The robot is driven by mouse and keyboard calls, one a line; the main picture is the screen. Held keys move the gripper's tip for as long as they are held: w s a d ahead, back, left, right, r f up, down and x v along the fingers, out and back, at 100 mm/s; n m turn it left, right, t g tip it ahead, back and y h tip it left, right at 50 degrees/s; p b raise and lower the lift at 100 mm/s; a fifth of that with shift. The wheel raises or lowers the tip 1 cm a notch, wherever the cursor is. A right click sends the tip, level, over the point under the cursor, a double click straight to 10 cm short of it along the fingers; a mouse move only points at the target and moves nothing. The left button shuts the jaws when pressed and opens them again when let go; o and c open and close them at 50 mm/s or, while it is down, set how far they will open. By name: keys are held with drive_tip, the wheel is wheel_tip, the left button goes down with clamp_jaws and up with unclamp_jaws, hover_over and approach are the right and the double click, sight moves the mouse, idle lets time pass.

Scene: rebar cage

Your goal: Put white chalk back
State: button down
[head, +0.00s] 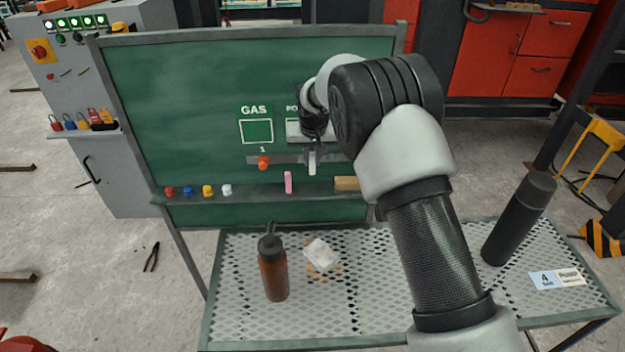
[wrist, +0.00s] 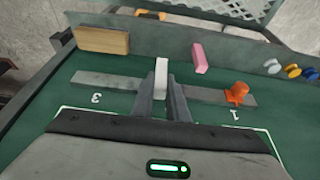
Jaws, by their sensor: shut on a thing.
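The white chalk (head: 312,163) is upright in front of the green chalkboard (head: 180,90), above the board's ledge (head: 255,192). My gripper (head: 313,148) is shut on it. In the wrist view the chalk (wrist: 161,78) stands between the two fingertips (wrist: 161,98), over a grey strip on the board. The pink chalk (head: 288,182) stands on the ledge, left of and below the white chalk. It also shows in the wrist view (wrist: 199,59). The far part of my gripper is partly hidden by my arm in the head view.
A wooden block (head: 346,184) lies on the ledge at right. Red, blue, yellow and white knobs (head: 208,190) sit at its left. An orange knob (head: 263,163) is on the grey strip. Below, a mesh table holds a brown bottle (head: 273,270), a white cloth (head: 321,254) and a black cylinder (head: 518,220).

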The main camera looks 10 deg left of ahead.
sight(312, 173)
drive_tip(key=shift+f, duration=3.35)
drive_tip(key=shift+f, duration=0.1)
drive_tip(key=c, duration=1.7)
unclamp_jaws()
drive_tip(key=shift+c, duration=0.2)
drive_tip(key=v, duration=1.2)
